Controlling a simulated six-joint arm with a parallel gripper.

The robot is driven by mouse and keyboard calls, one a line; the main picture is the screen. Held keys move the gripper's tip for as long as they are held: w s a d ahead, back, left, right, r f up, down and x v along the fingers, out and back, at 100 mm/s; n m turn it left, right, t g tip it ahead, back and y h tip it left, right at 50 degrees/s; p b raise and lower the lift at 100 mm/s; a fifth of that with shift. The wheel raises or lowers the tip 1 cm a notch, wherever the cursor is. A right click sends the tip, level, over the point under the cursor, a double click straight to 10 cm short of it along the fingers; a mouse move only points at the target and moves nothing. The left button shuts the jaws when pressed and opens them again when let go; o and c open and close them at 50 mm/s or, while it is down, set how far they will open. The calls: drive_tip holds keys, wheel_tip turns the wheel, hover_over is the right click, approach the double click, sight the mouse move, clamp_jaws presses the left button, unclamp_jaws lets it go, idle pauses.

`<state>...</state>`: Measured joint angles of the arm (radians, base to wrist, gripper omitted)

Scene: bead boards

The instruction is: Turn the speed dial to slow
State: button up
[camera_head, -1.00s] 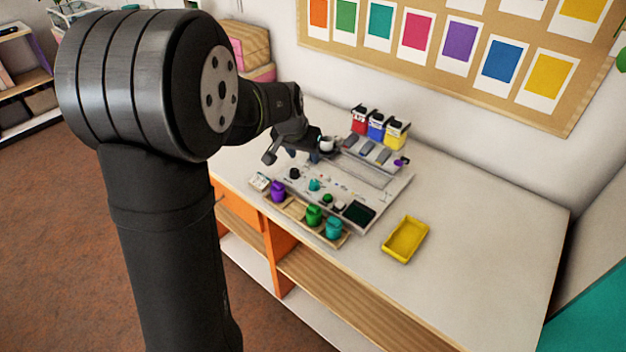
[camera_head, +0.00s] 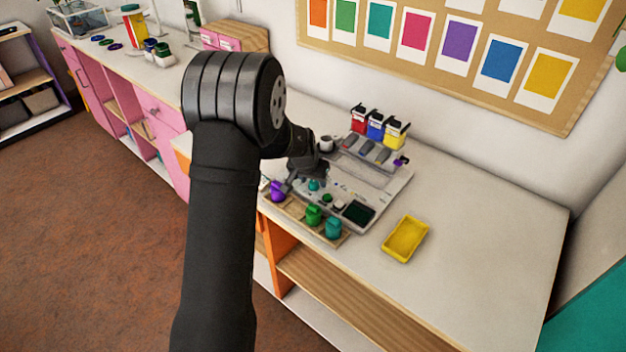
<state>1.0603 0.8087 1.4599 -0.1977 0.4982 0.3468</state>
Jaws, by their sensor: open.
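The grey bead board (camera_head: 385,198) lies on the white table with several small controls on its front part. A teal knob (camera_head: 314,185) and a green button (camera_head: 327,198) show there. The lettering is too small to read, so I cannot tell which control is the speed dial. My gripper (camera_head: 306,181) is open, low over the left part of the board, beside the teal knob. It hides the board's left end, where a black knob stood. I cannot tell whether the fingers touch anything.
Purple (camera_head: 277,191), green (camera_head: 313,215) and teal (camera_head: 333,229) jars stand in a wooden rack along the board's front. Red, blue and yellow bins (camera_head: 377,126) stand behind it. A yellow tray (camera_head: 405,239) lies to the right, with clear table beyond.

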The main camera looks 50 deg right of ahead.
drive_tip(key=shift+f, duration=0.1)
drive_tip(key=shift+c, duration=0.4)
drive_tip(key=c, duration=0.9)
drive_tip(key=shift+m, duration=0.3)
drive_tip(key=m+g, duration=0.1)
drive_tip(key=m, duration=0.2)
drive_tip(key=shift+w+g, duration=0.15)
drive_tip(key=shift+g, duration=0.15)
drive_tip(key=m+g, duration=0.1)
drive_tip(key=m, duration=0.4)
drive_tip(key=shift+g, duration=0.4)
drive_tip(key=shift+y, duration=0.3)
